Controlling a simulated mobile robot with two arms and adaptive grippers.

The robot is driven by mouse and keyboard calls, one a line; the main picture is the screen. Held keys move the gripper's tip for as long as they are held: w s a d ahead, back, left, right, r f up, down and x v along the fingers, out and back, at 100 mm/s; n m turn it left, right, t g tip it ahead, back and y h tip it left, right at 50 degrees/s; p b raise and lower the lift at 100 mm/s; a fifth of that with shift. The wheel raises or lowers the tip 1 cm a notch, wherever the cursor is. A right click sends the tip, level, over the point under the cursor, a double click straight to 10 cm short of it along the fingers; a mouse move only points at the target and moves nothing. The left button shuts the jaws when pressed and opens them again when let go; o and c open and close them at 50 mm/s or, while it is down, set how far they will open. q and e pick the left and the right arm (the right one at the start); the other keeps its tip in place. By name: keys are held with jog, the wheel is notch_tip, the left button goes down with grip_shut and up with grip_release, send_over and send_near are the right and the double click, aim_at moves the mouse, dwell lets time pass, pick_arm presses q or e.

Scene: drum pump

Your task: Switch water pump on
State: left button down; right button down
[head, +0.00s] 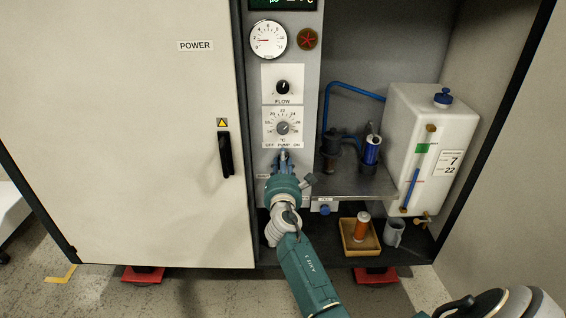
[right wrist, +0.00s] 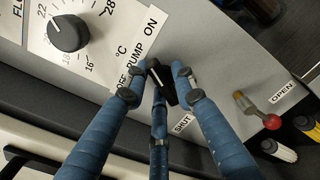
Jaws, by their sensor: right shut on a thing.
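The pump switch is a black knob (right wrist: 160,82) with a white mark, below the OFF PUMP ON label (head: 283,146) on the grey control panel. In the right wrist view its marked end lies toward the label; I cannot tell for certain whether it stands at OFF or ON. My right gripper (head: 284,160), with blue fingers, is at the switch and shut on it. The fingers sit around the knob in the right wrist view (right wrist: 158,88). In the head view the gripper hides the knob. My left gripper is not in view.
The temperature dial (head: 283,128) and FLOW knob (head: 283,87) are just above. A red-handled valve lever (right wrist: 257,112) stands between SHUT and OPEN labels. A white tank (head: 428,140) stands at right. A closed cabinet door (head: 130,140) fills the left.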

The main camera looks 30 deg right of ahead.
jog(key=shift+w+a+r, duration=0.15)
jog(key=shift+a, duration=0.05)
jog(key=c, duration=1.6)
grip_release()
jog(key=v, duration=1.2)
